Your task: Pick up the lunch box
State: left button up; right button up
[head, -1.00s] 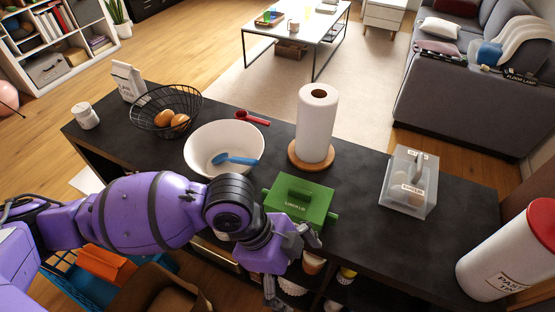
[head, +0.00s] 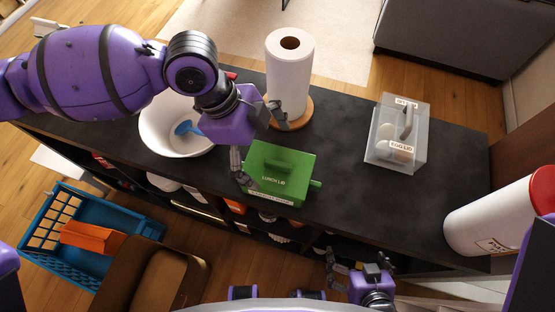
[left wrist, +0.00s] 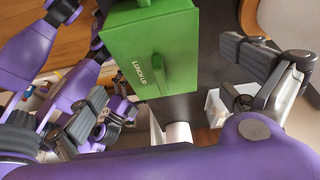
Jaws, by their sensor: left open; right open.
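The green lunch box (head: 281,176), with a raised handle and a label reading "LUNCH LID", sits near the front edge of the dark counter. It also shows in the left wrist view (left wrist: 150,58). My left gripper (head: 259,146) is open just above and behind the box. One finger hangs at the box's left side and the other is behind it. In the left wrist view the box shows between its spread fingers, with no grip on it. My right gripper (head: 358,268) is open and empty, low in front of the counter.
A paper towel roll (head: 290,72) stands close behind the box. A white bowl (head: 160,137) is to the left, partly hidden by my left arm. A clear egg box (head: 397,135) and a red-lidded canister (head: 490,222) are to the right. A blue crate (head: 78,262) is on the floor.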

aim_at(278, 170)
pick_arm(q)
jog(key=shift+s+d+f, duration=0.2)
jog(key=shift+s+f, duration=0.05)
jog(key=shift+f, duration=0.35)
jog(key=shift+s+d+f, duration=0.3)
jog(key=shift+s+f, duration=0.05)
jog(key=shift+f, duration=0.15)
jog(key=x, duration=0.3)
jog(key=shift+w+d+f, duration=0.2)
jog(key=shift+w+f, duration=0.1)
jog(key=shift+f, duration=0.05)
jog(key=shift+d+f, duration=0.15)
jog(key=shift+f, duration=0.15)
pick_arm(e)
jog(key=shift+s+f, duration=0.15)
jog(key=shift+s, duration=0.45)
pick_arm(q)
jog(key=shift+c, duration=0.6)
jog(key=c, duration=0.9)
jog(key=shift+c, duration=0.5)
jog(key=shift+r, duration=0.1)
